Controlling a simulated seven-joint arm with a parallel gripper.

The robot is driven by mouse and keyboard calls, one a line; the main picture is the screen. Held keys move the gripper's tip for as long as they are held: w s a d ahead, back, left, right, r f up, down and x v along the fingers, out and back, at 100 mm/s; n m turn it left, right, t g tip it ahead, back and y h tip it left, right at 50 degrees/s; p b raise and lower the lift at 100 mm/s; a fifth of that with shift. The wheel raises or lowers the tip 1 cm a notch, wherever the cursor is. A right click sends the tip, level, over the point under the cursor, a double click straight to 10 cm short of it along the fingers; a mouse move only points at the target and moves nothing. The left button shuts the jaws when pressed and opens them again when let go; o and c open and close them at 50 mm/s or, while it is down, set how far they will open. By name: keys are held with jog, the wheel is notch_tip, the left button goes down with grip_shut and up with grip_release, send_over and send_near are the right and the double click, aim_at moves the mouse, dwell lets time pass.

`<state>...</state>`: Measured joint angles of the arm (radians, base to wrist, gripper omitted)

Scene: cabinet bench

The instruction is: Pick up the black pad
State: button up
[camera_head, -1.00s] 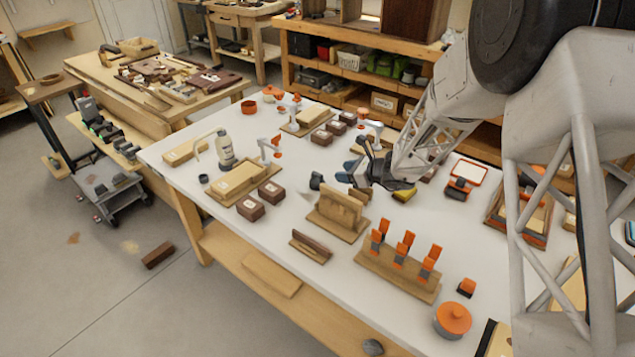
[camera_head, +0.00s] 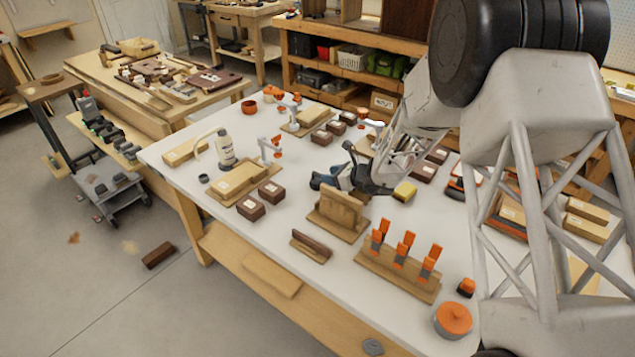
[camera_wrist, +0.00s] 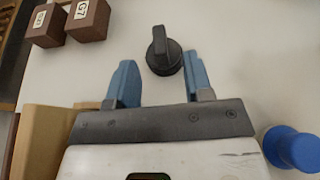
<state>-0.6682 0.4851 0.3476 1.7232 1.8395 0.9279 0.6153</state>
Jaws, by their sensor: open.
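The black pad (camera_wrist: 164,52) is a dark round piece with an upright grip on top, standing on the white table in the wrist view. My gripper (camera_wrist: 160,80) has two blue fingers spread wide, with nothing between them. The pad lies just beyond the fingertips, closer to the right finger; whether that finger touches it is unclear. In the head view, my gripper (camera_head: 322,181) is low over the middle of the table, behind a wooden rack (camera_head: 340,208).
Two dark brown boxes (camera_wrist: 66,22) stand upper left in the wrist view, and a blue knob-like object (camera_wrist: 292,148) is lower right. In the head view, a yellow block (camera_head: 404,192) and an orange-clip stand (camera_head: 398,270) are nearby. White tabletop beyond the pad is clear.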

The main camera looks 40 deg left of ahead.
aim_at(319, 174)
jog(key=shift+a+f, duration=0.1)
jog(key=shift+a, duration=0.2)
jog(key=shift+x, duration=2.6)
jog(key=shift+c, duration=0.2)
grip_shut()
